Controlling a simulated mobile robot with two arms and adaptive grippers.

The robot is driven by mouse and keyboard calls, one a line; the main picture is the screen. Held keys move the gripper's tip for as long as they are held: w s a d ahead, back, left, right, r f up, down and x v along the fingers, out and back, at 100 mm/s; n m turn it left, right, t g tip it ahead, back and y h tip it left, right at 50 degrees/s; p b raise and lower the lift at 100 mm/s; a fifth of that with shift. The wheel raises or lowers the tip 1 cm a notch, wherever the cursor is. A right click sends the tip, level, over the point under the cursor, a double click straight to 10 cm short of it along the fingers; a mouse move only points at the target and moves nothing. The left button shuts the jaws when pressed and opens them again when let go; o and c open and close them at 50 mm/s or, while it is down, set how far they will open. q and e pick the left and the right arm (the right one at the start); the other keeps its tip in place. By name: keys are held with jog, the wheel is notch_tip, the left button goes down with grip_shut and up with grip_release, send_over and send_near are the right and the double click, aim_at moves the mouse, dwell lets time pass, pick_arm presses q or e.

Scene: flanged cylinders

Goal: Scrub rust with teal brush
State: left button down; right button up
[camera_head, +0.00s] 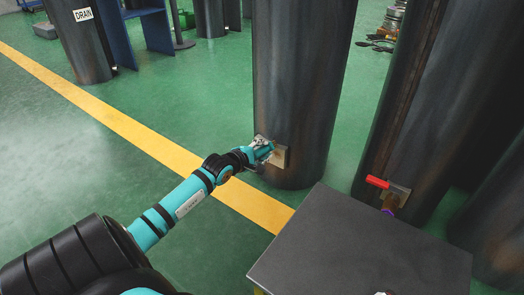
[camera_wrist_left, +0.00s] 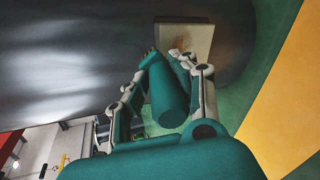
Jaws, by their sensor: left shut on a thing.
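My left gripper (camera_head: 262,150) is at the lower part of a tall dark cylinder (camera_head: 298,85). In the left wrist view it is shut on the teal brush (camera_wrist_left: 168,95), whose handle lies between the fingers. A pale square plate (camera_head: 281,156) with brown rust marks is on the cylinder's side, and it also shows in the left wrist view (camera_wrist_left: 200,40). The brush's head end is at the plate; whether it touches is hard to tell. My right gripper is not clearly in view.
A dark grey table (camera_head: 360,250) stands in front at the right. A yellow line (camera_head: 130,125) crosses the green floor, which is open at the left. A cylinder with a DRAIN sign (camera_head: 83,15) stands far left.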

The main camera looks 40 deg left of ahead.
pick_arm(q)
notch_tip(320, 180, down, 2)
jog(key=shift+f+b, duration=0.1)
jog(key=shift+b, duration=0.65)
jog(key=shift+d+f+p, duration=0.55)
jog(key=shift+d+f, duration=0.85)
jog(key=shift+f, duration=0.55)
notch_tip(320, 180, up, 6)
jog(key=p, duration=0.6)
dwell(1.1)
